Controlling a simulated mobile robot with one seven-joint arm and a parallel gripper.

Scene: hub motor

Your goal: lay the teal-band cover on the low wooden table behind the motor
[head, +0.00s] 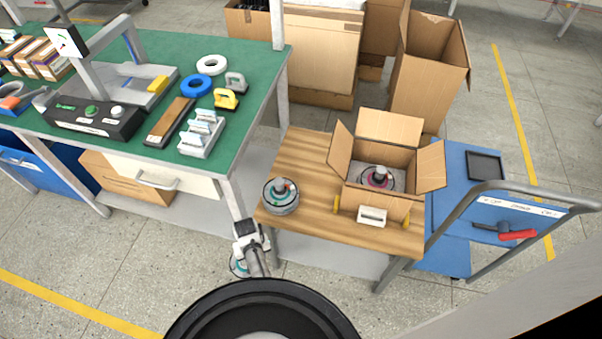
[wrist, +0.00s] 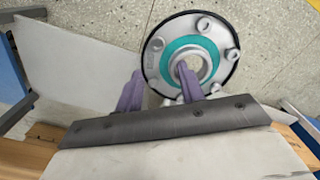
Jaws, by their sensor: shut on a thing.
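The teal-band cover (wrist: 191,52) is a round grey disc with a dark rim, a teal ring, bolt bosses and a central hole. My gripper (wrist: 160,88) is shut on its near side with purple fingers. In the head view, the cover (head: 238,266) is partly hidden by my arm, off the left edge of the low wooden table (head: 325,226), with floor below. The motor (head: 281,196), grey with a teal band and a red-and-black top, stands on the table's left part.
An open cardboard box (head: 378,201) on the table holds a magenta-banded unit (head: 377,178). A small white block (head: 372,216) stands before it. The green workbench (head: 130,130) is at left, a blue cart (head: 455,215) at right. Bare wood shows behind the motor.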

